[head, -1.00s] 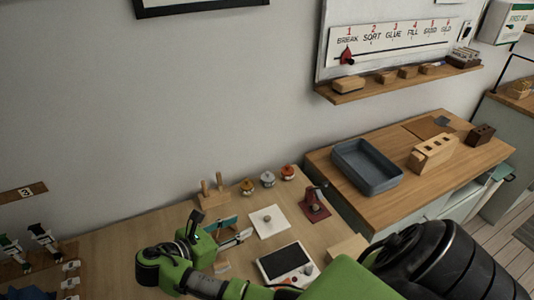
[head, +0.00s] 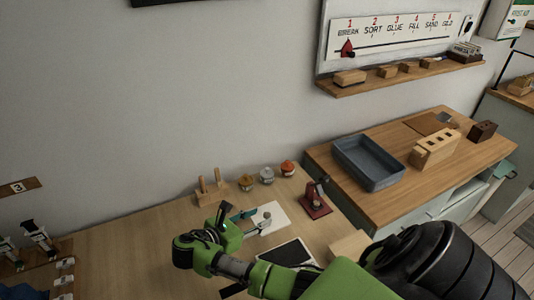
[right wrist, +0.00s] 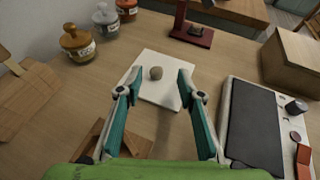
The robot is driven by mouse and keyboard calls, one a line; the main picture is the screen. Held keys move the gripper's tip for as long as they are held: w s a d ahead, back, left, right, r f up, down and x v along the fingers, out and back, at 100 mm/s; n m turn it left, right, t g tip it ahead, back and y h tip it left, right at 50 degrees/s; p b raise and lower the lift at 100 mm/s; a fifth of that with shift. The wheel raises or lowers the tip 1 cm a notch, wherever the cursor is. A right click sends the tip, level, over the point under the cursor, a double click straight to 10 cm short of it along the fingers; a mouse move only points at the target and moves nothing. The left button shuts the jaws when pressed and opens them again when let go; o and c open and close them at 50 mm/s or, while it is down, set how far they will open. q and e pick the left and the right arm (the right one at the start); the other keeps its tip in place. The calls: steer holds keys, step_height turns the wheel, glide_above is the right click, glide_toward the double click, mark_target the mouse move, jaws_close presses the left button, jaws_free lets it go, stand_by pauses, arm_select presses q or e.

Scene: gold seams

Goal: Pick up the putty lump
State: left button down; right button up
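The putty lump (right wrist: 156,73) is a small round grey-brown ball on a white square tile (right wrist: 160,94) on the bench. In the head view, the lump (head: 267,215) shows just beyond my right gripper (head: 254,220), which partly covers the tile (head: 280,217). In the right wrist view, my right gripper (right wrist: 159,80) is open, its two teal-padded fingers apart and pointing towards the tile. The lump appears between the fingertips in the picture; nothing is held. My left gripper is not in view.
Lidded jars (right wrist: 77,43) stand behind the tile, a dark red stand (right wrist: 190,29) behind right. A device with a dark plate (right wrist: 255,125) and a wooden block (right wrist: 290,62) are at right. A wooden piece (right wrist: 114,138) lies beneath the gripper. A grey tray (head: 368,164) is on the neighbouring counter.

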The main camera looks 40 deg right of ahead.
mark_target(269, 212)
steer(key=x, duration=0.4)
steer(key=shift+w+d+f, duration=0.2)
steer(key=shift+w+f, duration=0.05)
steer(key=shift+f, duration=0.1)
steer(key=shift+c, duration=0.4)
steer(key=c, duration=0.8)
steer(key=shift+r, duration=0.2)
